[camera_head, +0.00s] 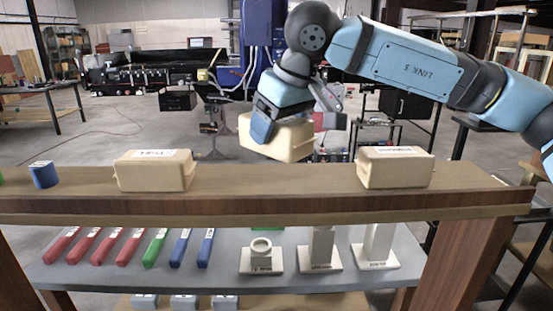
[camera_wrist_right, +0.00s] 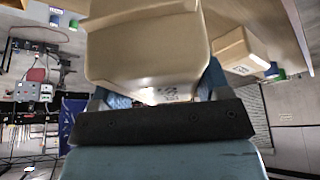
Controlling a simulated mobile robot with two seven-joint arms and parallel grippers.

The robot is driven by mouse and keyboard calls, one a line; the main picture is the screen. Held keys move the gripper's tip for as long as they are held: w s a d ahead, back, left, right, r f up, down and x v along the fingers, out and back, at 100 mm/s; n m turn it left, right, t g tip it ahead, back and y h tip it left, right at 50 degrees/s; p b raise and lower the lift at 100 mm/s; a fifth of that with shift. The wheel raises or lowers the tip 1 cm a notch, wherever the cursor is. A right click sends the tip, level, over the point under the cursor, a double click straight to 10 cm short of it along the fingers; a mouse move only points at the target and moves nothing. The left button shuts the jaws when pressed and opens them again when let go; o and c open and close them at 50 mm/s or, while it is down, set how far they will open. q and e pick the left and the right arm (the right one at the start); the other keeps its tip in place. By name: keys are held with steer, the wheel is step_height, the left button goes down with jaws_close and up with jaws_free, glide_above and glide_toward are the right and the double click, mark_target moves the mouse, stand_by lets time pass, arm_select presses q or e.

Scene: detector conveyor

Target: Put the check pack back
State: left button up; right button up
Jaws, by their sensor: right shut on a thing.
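My right gripper (camera_head: 290,120) is shut on a beige, box-shaped pack (camera_head: 275,140) and holds it above the brown top shelf (camera_head: 270,180), apart from the wood. The held pack fills the upper middle of the right wrist view (camera_wrist_right: 145,45), between the fingers. Its label is mostly hidden or unreadable. Two similar beige packs with white labels stand on the top shelf, a left pack (camera_head: 154,172) and a right pack (camera_head: 395,170). Their label text is too small to read, so I cannot tell which pack is the check pack. My left gripper is not in view.
A blue cylinder (camera_head: 44,174) stands at the shelf's left. The shelf is clear between the two standing packs. The grey lower shelf (camera_head: 225,255) bears red, green and blue bars and white stands (camera_head: 262,260). A machine (camera_head: 150,75) stands far behind.

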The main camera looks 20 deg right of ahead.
steer(key=shift+f, duration=3.2)
steer(key=o, duration=0.8)
steer(key=shift+f, duration=0.15)
steer(key=o, duration=0.5)
